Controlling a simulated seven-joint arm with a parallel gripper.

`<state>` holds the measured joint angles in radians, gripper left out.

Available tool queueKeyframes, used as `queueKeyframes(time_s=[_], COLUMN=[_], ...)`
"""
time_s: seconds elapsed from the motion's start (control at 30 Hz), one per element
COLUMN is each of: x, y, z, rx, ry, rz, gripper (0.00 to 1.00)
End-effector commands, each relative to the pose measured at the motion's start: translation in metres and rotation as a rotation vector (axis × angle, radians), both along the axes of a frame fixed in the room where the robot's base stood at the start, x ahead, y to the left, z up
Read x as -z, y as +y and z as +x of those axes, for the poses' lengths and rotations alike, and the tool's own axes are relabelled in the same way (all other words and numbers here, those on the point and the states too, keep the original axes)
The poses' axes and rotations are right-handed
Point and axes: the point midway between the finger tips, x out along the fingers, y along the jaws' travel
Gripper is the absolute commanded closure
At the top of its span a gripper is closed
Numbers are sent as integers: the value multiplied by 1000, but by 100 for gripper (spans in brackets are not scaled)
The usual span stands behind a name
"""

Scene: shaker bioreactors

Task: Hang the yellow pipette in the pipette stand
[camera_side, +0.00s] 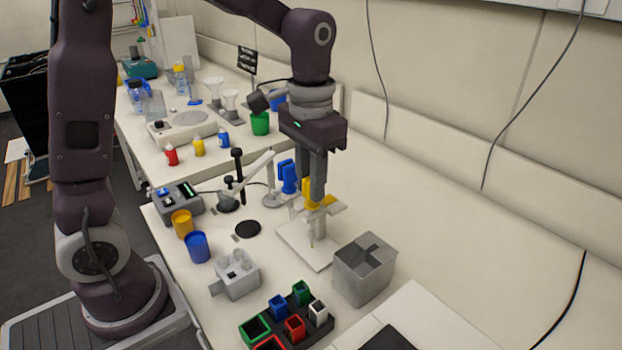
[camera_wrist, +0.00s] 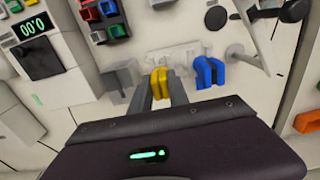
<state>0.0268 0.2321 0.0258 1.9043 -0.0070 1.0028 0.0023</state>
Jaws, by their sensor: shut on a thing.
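The yellow pipette (camera_side: 310,194) is upright between the fingers of my gripper (camera_side: 314,182), which is shut on its upper part. Its pale lower part points down over the white base plate of the pipette stand (camera_side: 303,248). The yellow pipette is level with a pale holder arm of the stand; I cannot tell whether it rests in it. A blue pipette (camera_side: 287,177) is upright just left of the yellow one. In the wrist view the yellow pipette (camera_wrist: 160,82) shows between my fingers, with the blue pipette (camera_wrist: 208,72) to its right.
A grey divided bin (camera_side: 363,270) stands right in front of the stand. A rack of coloured cups (camera_side: 292,322), a small grey-white device (camera_side: 237,275) and blue and yellow cups (camera_side: 197,247) are nearer.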

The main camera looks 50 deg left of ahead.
Motion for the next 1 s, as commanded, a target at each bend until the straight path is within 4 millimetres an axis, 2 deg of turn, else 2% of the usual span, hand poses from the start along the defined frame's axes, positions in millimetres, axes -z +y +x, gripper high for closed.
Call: queueKeyframes(time_s=[0.4, 0.43, 0.53, 0.57, 1.0], x=[6, 6, 6, 6, 6], y=[0, 0, 0, 0, 0], z=[0, 0, 0, 0, 0], rx=[0, 0, 0, 0, 0], ry=[0, 0, 0, 0, 1], rz=[0, 0, 0, 0, 0], gripper=[100, 77, 57, 53, 53])
